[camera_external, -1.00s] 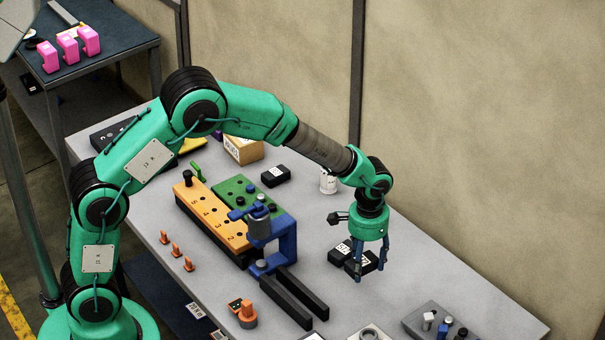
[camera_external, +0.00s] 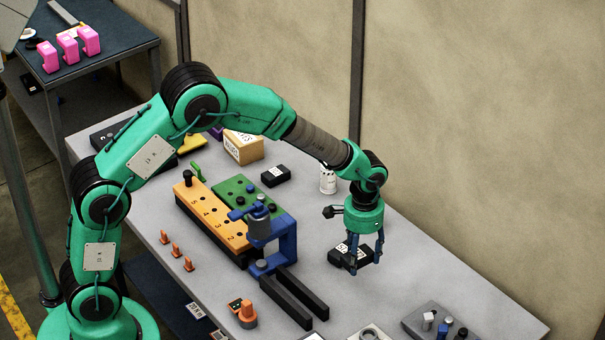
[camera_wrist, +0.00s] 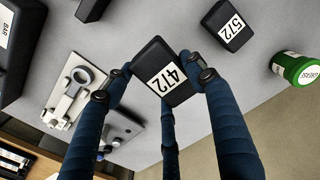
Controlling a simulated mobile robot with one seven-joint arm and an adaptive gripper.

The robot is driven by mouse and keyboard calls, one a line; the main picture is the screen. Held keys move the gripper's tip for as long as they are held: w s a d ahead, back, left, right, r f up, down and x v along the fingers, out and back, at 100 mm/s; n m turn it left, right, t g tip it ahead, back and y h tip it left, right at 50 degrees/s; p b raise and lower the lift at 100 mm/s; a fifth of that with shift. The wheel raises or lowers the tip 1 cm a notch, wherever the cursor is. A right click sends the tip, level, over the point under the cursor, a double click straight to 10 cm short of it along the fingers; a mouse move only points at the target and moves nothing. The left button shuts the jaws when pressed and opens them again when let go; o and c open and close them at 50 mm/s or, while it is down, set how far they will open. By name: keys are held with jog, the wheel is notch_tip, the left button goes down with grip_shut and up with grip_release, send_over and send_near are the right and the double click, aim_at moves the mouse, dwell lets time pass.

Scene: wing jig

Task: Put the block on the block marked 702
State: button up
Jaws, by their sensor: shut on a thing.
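My gripper (camera_external: 366,262) is shut on a black block (camera_external: 368,257) with a white label. In the wrist view, the held block (camera_wrist: 166,72) reads 472 and sits tilted in the picture between my blue fingers.
Another black block (camera_external: 276,176) lies near a cardboard box (camera_external: 243,147). A blue clamp (camera_external: 287,240) stands left of my gripper.

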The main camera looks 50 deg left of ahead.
jog(key=w+a+p, duration=0.2)
jog(key=a+p, duration=0.2)
jog(key=a, duration=1.9)
jog(key=shift+n, duration=0.4)
jog(key=s+a+p, duration=0.1)
jog(key=a, duration=0.6)
jog(key=s+a+p, duration=0.1)
jog(key=s+a, duration=0.1)
jog(key=a, duration=0.5)
jog(key=s+a+f, duration=0.1)
jog(key=s+a, duration=0.1)
jog(key=a, duration=0.6)
jog(key=shift+s+a+f+p, duration=0.1)
jog(key=shift+s+p, duration=0.15)
jog(key=shift+p, duration=0.15)
jog(key=shift+w, duration=0.1)
send_over(278, 173)
jog(key=shift+f, duration=0.7)
jog(key=shift+f, duration=0.1)
jog(key=shift+f, duration=1.65)
jog(key=shift+f, duration=0.15)
